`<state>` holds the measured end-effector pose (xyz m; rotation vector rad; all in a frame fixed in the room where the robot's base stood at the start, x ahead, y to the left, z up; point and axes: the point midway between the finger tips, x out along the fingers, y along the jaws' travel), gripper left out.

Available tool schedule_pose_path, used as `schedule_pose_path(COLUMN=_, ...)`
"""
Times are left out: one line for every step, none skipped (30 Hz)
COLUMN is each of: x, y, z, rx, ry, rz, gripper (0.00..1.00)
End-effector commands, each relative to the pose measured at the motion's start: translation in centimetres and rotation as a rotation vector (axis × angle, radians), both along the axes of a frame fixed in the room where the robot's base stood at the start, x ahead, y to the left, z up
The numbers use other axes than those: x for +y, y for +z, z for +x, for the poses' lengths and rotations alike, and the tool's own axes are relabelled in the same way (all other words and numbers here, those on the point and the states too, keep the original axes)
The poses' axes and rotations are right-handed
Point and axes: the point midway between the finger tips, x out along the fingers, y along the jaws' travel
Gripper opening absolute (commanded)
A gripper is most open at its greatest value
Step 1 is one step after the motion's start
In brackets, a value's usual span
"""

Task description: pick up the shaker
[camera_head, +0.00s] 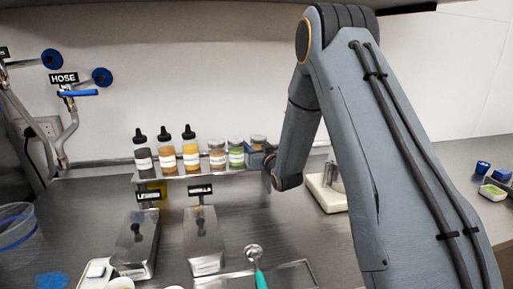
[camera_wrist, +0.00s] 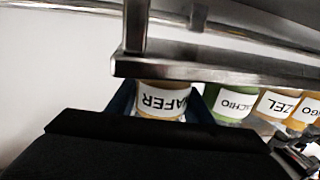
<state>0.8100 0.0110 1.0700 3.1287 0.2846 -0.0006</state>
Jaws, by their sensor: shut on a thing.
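The shaker (camera_wrist: 162,100) is a small jar with a white label reading WAFER, upside down in the wrist view. The dark blue fingers of my gripper (camera_wrist: 160,108) are shut on it, one on each side. In the head view my gripper (camera_head: 264,161) is at the right end of the rail shelf, around the rightmost shaker (camera_head: 258,140). My arm partly hides that shaker there. It looks upright at the height of its neighbours; I cannot tell whether it still touches the shelf.
Shakers labelled PISTACHIO (camera_wrist: 232,104) and HAZEL (camera_wrist: 275,105) stand close beside it. Dark-capped squeeze bottles (camera_head: 167,152) stand further left. A metal rail (camera_wrist: 215,70) runs close to the shaker. Lidded metal pans (camera_head: 203,240) sit on the counter below.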

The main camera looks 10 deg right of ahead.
Motion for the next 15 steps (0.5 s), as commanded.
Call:
schedule_pose_path(x=0.0, y=0.2, z=0.0, rx=-0.001, ry=0.0, rz=0.0, gripper=0.24)
schedule_pose_path(x=0.0, y=0.3, z=0.0, rx=-0.001, ry=0.0, rz=0.0, gripper=0.24)
schedule_pose_path(x=0.0, y=0.5, z=0.0, rx=-0.002, ry=0.0, rz=-0.001, gripper=0.24)
schedule_pose_path(x=0.0, y=0.7, z=0.1, rx=-0.002, ry=0.0, rz=-0.001, gripper=0.24)
schedule_pose_path(x=0.0, y=1.0, z=0.1, rx=-0.003, ry=0.0, rz=0.0, gripper=0.24)
schedule_pose_path(x=0.0, y=1.3, z=0.1, rx=-0.003, ry=0.0, rz=0.0, gripper=0.24)
schedule_pose_path(x=0.0, y=1.6, z=0.1, rx=-0.004, ry=0.0, rz=0.0, gripper=0.24)
schedule_pose_path(x=0.0, y=1.9, z=0.1, rx=-0.004, ry=0.0, rz=0.0, gripper=0.24)
schedule_pose_path(x=0.0, y=2.4, z=0.1, rx=-0.004, ry=0.0, rz=0.0, gripper=0.24)
schedule_pose_path(x=0.0, y=2.7, z=0.1, rx=-0.004, ry=0.0, rz=0.0, gripper=0.24)
schedule_pose_path(x=0.0, y=3.1, z=0.1, rx=-0.005, ry=0.0, rz=0.0, gripper=0.24)
schedule_pose_path(x=0.0, y=3.6, z=0.1, rx=-0.005, ry=0.001, rz=0.0, gripper=0.24)
schedule_pose_path(x=0.0, y=3.9, z=0.1, rx=-0.004, ry=0.001, rz=0.0, gripper=0.24)
schedule_pose_path(x=0.0, y=4.3, z=0.1, rx=-0.004, ry=0.001, rz=0.0, gripper=0.24)
schedule_pose_path(x=0.0, y=4.8, z=0.0, rx=-0.004, ry=0.001, rz=0.0, gripper=0.24)
